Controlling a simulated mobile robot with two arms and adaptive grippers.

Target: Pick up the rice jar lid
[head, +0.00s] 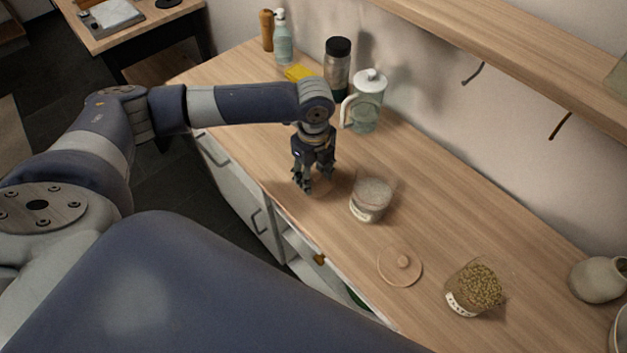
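The open glass jar of white rice (369,203) stands upright on the wooden counter. A round wooden lid (321,189) lies flat just left of it, mostly hidden under my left gripper. My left gripper (312,183) points straight down at this lid, with its fingertips close to the lid's middle. The lid's knob is hidden by the fingers, and I cannot tell whether they touch it or how far apart they are. My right gripper is not in view.
A jar of greenish grains (474,288) stands to the right, and a pale pot (597,280) farther right. A glass pitcher (367,103), a dark-capped jar (337,68), a soap bottle (283,38) and a yellow sponge (299,73) stand behind.

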